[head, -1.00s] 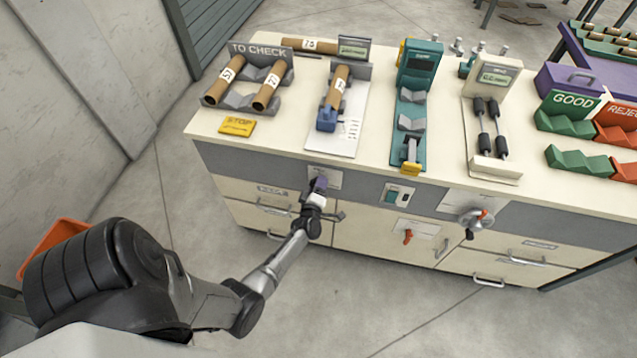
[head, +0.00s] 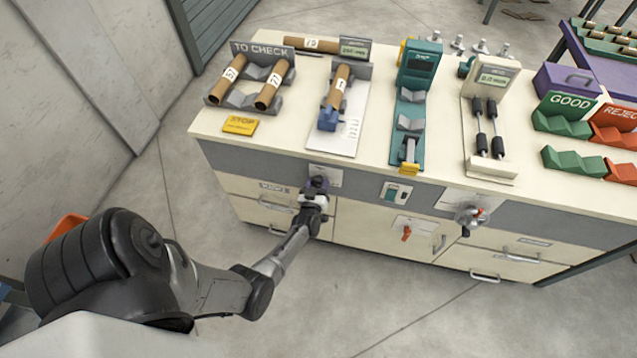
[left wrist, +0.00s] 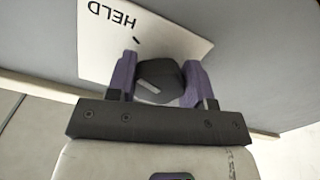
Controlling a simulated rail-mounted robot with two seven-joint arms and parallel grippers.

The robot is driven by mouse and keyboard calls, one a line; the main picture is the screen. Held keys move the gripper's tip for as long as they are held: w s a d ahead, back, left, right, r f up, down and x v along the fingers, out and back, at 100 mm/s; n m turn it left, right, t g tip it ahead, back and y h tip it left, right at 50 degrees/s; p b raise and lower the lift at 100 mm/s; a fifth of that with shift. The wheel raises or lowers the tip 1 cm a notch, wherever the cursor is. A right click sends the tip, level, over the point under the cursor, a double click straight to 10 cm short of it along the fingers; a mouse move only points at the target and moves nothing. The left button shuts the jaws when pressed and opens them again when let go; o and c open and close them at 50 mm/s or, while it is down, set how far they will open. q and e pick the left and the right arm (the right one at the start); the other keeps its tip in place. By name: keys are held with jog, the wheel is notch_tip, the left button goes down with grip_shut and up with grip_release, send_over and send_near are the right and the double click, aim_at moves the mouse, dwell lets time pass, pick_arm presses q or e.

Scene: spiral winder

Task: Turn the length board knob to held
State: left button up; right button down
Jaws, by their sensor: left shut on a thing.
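The length board knob is a dark knob (left wrist: 160,80) on a white plate (left wrist: 95,60) on the grey front panel of the bench. The plate shows the word HELD, upside down in the left wrist view, with a short black mark near it. The knob carries a pale line that points away from HELD, toward the lower left. My left gripper (head: 315,185) has its purple fingers on both sides of the knob, shut on it; it also shows in the left wrist view (left wrist: 161,84). The length board (head: 338,133) above holds a cardboard tube (head: 340,85). My right gripper is not in view.
A TO CHECK rack (head: 245,100) with tubes stands at the back left. A teal gauge (head: 412,110), a roller gauge (head: 484,130) and GOOD and REJECT racks stand to the right. A switch (head: 396,193), red handle (head: 406,233) and crank (head: 471,217) are on the front.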

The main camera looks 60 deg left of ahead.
pick_arm(q)
jog(key=shift+m, duration=0.9)
jog(key=o, duration=0.9)
jog(key=shift+s, duration=0.1)
jog(key=shift+p+v, duration=1.35)
jog(key=shift+v, duration=5.5)
